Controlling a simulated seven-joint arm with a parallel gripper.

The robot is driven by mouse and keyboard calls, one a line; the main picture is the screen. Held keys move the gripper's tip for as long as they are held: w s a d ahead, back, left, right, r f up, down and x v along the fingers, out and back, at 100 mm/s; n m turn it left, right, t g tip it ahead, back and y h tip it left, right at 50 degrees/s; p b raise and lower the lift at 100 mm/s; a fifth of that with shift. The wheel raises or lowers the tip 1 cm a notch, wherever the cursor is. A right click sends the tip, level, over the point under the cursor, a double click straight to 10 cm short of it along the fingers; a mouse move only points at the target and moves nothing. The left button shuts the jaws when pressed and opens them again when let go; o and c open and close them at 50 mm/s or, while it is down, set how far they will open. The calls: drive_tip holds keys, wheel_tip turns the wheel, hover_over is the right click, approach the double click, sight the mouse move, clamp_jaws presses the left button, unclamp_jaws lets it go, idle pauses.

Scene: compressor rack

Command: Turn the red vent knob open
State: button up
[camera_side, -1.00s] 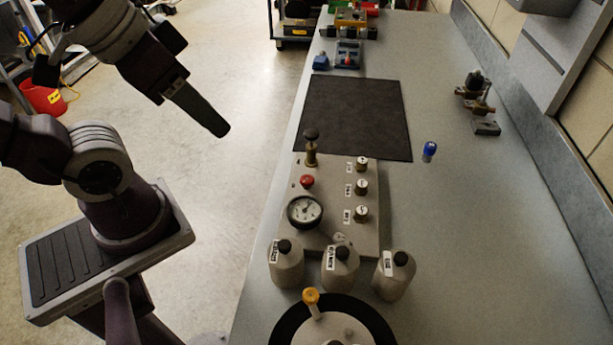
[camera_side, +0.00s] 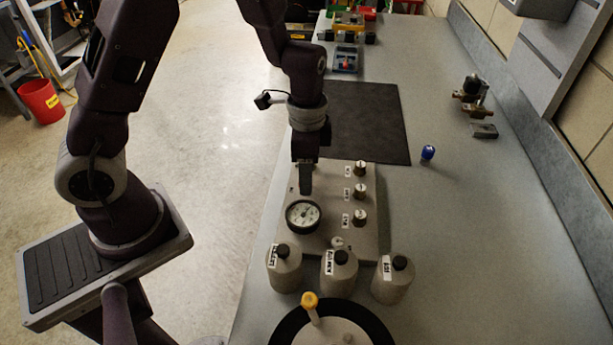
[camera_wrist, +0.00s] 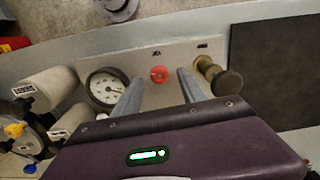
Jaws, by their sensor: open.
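The red vent knob (camera_wrist: 158,74) sits on the pale panel (camera_wrist: 200,48) in the wrist view, between the gauge and a brass valve. In the side view the knob is hidden behind my gripper (camera_side: 305,180), which points down over the panel's left part. In the wrist view my gripper (camera_wrist: 161,80) is open, with one finger on each side of the knob. A gap shows between the knob and each finger there. I cannot tell how far down the fingers reach around it.
A round gauge (camera_side: 303,214) and the brass valve (camera_wrist: 220,76) flank the knob closely. Small knobs (camera_side: 359,192) line the panel's right side. Several capped bottles (camera_side: 338,273) stand in front. A dark mat (camera_side: 372,125) lies behind; the bench to the right is mostly clear.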

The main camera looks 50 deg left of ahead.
drive_tip(key=shift+f, duration=0.8)
clamp_jaws()
drive_tip(key=shift+n, duration=0.3)
drive_tip(key=n, duration=0.5)
drive_tip(key=shift+r, duration=0.1)
drive_tip(key=n, duration=0.6)
drive_tip(key=shift+a+n, duration=0.15)
drive_tip(key=shift+n, duration=0.25)
drive_tip(key=n, duration=1.1)
drive_tip(key=shift+n, duration=0.4)
